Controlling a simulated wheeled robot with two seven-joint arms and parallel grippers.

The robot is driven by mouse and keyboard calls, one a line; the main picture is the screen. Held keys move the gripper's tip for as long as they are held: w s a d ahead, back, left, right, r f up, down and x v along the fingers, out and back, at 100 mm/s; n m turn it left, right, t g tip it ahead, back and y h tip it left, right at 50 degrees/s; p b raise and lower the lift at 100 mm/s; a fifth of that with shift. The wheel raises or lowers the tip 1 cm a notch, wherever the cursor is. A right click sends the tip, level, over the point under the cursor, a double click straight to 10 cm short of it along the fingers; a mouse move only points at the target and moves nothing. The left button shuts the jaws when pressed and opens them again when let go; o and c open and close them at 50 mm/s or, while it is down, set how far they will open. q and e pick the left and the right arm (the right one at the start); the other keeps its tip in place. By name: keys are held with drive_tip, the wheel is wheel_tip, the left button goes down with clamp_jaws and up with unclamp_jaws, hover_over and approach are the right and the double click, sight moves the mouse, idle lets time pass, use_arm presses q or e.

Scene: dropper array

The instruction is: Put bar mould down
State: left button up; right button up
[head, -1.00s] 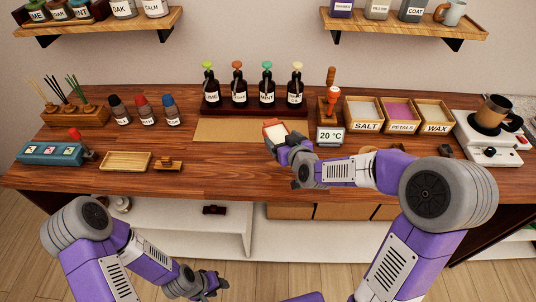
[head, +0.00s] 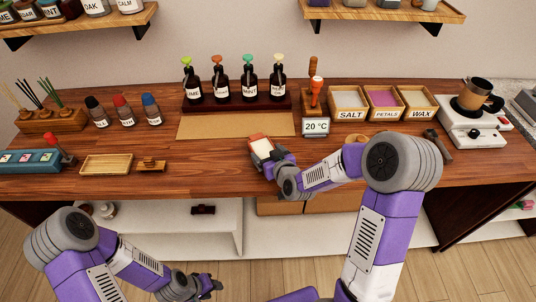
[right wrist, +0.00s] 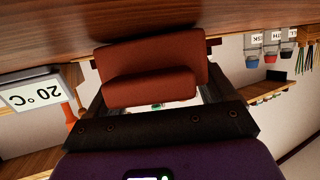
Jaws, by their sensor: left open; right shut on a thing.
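The bar mould (head: 262,144), a small red-orange block with a pale top, is held in my right gripper (head: 266,156). It is over the wooden counter, just in front of the tan mat (head: 225,125). In the right wrist view the red-brown mould (right wrist: 152,75) sits between the jaws, close to the counter surface; whether it touches the wood I cannot tell. My left gripper (head: 208,287) is low at the bottom of the head view, in front of the counter, open and empty.
Behind the mat stands a rack of dropper bottles (head: 235,103). A 20 °C display (head: 316,127) and the salt box (head: 349,104) are to the right. A wooden tray (head: 106,164) and a stamp (head: 151,166) lie left. Counter between stamp and mould is clear.

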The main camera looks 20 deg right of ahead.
drive_tip(key=o, duration=1.1)
drive_tip(key=shift+f, duration=0.1)
drive_tip(key=shift+s+r, duration=0.1)
drive_tip(key=shift+r, duration=0.1)
drive_tip(key=v, duration=0.6)
drive_tip(key=shift+s+d, duration=0.1)
drive_tip(key=shift+s, duration=0.05)
drive_tip(key=b+v, duration=0.3)
drive_tip(key=b, duration=0.4)
drive_tip(key=shift+s+d+r, duration=0.1)
drive_tip(key=shift+s, duration=0.25)
drive_tip(key=b+v, duration=0.1)
drive_tip(key=b, duration=0.1)
drive_tip(key=shift+s+r+b, duration=0.15)
drive_tip(key=shift+s+b, duration=0.1)
drive_tip(key=shift+b, duration=0.05)
